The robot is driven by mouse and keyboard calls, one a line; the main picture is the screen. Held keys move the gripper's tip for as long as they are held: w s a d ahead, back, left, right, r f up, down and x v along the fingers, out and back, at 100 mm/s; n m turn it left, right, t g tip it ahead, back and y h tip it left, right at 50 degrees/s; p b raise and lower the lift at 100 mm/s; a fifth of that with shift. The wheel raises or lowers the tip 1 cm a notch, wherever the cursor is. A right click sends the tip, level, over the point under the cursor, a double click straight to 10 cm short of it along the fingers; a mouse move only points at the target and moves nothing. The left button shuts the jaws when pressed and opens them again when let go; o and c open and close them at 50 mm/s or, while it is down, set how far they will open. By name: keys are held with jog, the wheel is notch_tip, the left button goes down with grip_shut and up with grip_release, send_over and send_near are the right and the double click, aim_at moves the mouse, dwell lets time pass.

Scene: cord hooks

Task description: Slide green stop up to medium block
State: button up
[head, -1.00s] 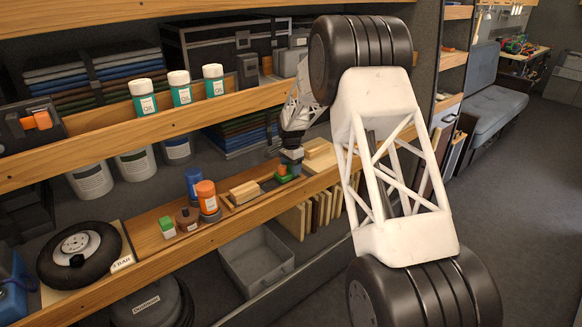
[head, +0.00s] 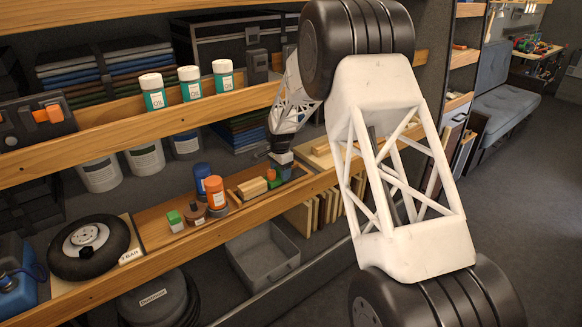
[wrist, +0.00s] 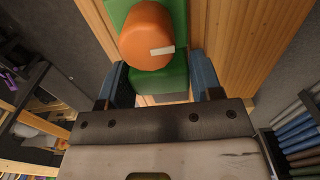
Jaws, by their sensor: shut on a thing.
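The green stop (head: 271,183) with its orange knob sits on the shelf's wooden rail in the head view. In the wrist view the green stop (wrist: 174,82) lies between my blue fingers, and the orange knob (wrist: 146,36) is above it. My gripper (head: 281,170) is shut on the green stop; it also shows in the wrist view (wrist: 162,85). A light wooden block (head: 252,187) lies just left of the stop. Whether the two touch is too small to tell. I cannot tell for sure that this is the medium block.
Left along the shelf stand an orange can (head: 215,191), a blue can (head: 203,178), a brown round item (head: 195,214) and a green-topped block (head: 175,222). More light wood (head: 322,149) lies right of my gripper. A higher shelf edge (head: 130,118) runs above.

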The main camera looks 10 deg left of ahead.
aim_at(273, 170)
jog(key=shift+s+a, duration=1.1)
jog(key=shift+a, duration=0.05)
jog(key=o, duration=1.2)
jog(key=shift+r, duration=3.9)
